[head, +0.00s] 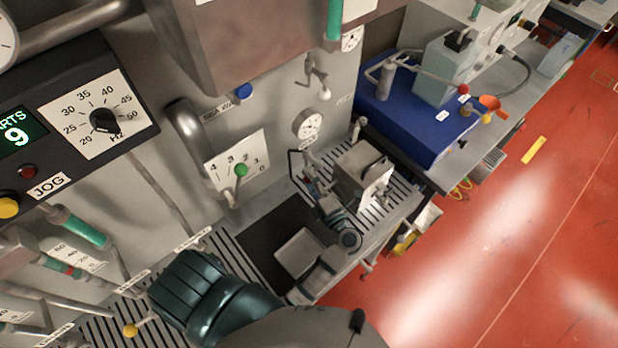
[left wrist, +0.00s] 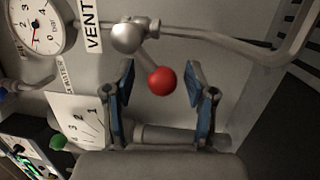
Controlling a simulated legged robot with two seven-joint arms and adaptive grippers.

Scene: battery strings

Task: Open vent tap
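The vent tap (left wrist: 128,36) shows in the left wrist view as a round metal body on a pipe. Its short lever ends in a red ball (left wrist: 162,81), which points down and to the right. A label reading VENT (left wrist: 92,25) is beside it. My left gripper (left wrist: 168,88) is open, with its two blue-padded fingers on either side of the red ball. Gaps show between the ball and each finger. In the head view my left gripper (head: 311,183) is small at the panel, below the round gauge, and the tap is mostly hidden there. My right gripper is not in view.
A pressure gauge (left wrist: 38,22) is beside the tap. A green-knobbed lever (head: 240,170) on a scale plate is to the left. A bent metal pipe (left wrist: 285,45) runs to the right of the tap. A blue bench unit (head: 425,122) stands at the right, beside open red floor (head: 530,230).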

